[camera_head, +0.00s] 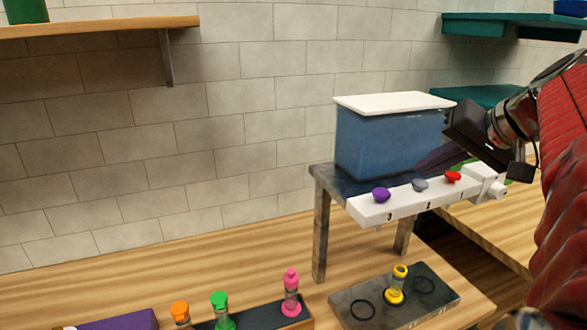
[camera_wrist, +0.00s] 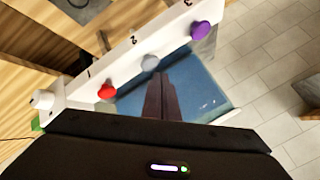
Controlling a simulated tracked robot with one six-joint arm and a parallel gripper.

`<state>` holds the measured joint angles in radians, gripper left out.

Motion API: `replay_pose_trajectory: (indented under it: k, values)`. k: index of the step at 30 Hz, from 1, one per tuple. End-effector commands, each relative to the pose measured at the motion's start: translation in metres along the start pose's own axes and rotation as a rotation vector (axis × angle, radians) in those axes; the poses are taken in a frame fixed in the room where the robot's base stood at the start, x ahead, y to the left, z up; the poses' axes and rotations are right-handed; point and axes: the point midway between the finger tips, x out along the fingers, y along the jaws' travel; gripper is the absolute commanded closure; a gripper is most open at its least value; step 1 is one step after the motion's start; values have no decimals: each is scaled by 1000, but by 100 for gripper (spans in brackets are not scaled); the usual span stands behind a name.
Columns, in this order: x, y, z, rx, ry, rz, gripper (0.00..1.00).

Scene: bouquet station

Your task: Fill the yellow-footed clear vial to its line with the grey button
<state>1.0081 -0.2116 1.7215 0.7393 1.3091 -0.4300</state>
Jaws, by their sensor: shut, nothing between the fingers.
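The yellow-footed vial (camera_head: 396,285) stands upright on a dark grey plate (camera_head: 345,300) below the dispenser, between two black rings. It has a yellow top; its fill level and line are too small to tell. The grey button (camera_head: 419,185) sits on the white bar between the purple and red buttons; it also shows in the wrist view (camera_wrist: 150,62). My gripper (camera_head: 422,166) is shut and empty. Its dark fingertips in the wrist view (camera_wrist: 158,76) are close to the grey button, over the tank side; contact cannot be told.
A purple button (camera_head: 381,195) and a red button (camera_head: 453,176) flank the grey one. A blue tank (camera_head: 385,145) with a white lid stands behind the bar. Pink-, green- and orange-topped vials (camera_head: 291,290) stand at the front left. Teal shelves (camera_head: 490,27) hang at right.

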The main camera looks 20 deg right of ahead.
Motion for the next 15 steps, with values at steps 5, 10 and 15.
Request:
replay_pose_trajectory:
  k: [5, 10, 15]
  values:
    - [0, 0, 0, 0, 0, 0, 100]
    - [2, 2, 2, 1, 0, 0, 100]
    - [5, 4, 4, 0, 0, 0, 100]
